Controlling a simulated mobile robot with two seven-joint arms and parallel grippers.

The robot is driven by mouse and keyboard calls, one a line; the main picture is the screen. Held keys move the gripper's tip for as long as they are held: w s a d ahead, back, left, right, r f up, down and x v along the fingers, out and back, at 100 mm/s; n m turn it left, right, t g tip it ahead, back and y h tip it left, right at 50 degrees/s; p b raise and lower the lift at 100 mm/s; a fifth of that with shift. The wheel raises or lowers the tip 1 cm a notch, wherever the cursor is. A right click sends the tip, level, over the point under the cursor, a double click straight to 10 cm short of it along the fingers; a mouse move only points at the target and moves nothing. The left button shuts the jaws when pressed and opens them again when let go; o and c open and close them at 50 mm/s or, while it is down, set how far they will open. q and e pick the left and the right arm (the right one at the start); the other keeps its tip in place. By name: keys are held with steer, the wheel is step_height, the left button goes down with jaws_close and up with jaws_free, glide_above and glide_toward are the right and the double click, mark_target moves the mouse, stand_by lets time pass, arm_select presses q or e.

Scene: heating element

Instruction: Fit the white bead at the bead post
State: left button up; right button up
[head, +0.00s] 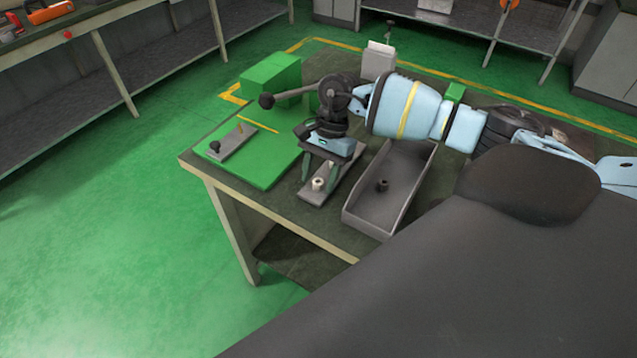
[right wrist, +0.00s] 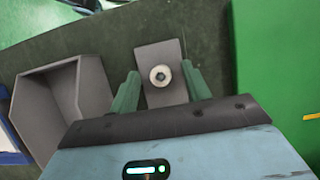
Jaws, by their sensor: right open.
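The white bead (head: 318,184) is on a small grey plate (head: 308,196) on the table. In the right wrist view the bead (right wrist: 160,76) is a pale ring with a dark centre, on the grey plate (right wrist: 157,50). I cannot tell whether the dark centre is a post through it. My right gripper (head: 319,173) is open over the plate, pointing down. In the right wrist view its two green fingers (right wrist: 160,92) stand apart, one on each side of the bead, with gaps. My left gripper is not in view.
A grey open tray (head: 357,220) with a small dark piece (head: 382,185) stands right of the plate. A green mat (head: 262,170) to the left carries a grey strip (head: 232,142) with a black knob and a brass pin. Green blocks (head: 270,78) stand behind.

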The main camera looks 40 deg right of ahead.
jaws_close()
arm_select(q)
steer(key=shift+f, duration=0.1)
arm_select(e)
steer(key=shift+r, duration=0.1)
steer(key=shift+r, duration=0.55)
step_height(320, 180, up, 2)
steer(key=shift+r+b, duration=0.1)
steer(key=shift+b, duration=0.2)
steer(key=s, duration=0.4)
steer(key=s+a+r, duration=0.1)
steer(key=s, duration=0.4)
steer(key=s+a+b, duration=0.1)
steer(key=s, duration=0.4)
steer(key=shift+s+a+r, duration=0.15)
steer(key=shift+s+a, duration=0.05)
steer(key=shift+s, duration=0.05)
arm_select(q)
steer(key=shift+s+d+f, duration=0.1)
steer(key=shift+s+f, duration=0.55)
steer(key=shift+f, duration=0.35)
arm_select(e)
steer(key=shift+s+a+r, duration=0.15)
steer(key=shift+s, duration=0.45)
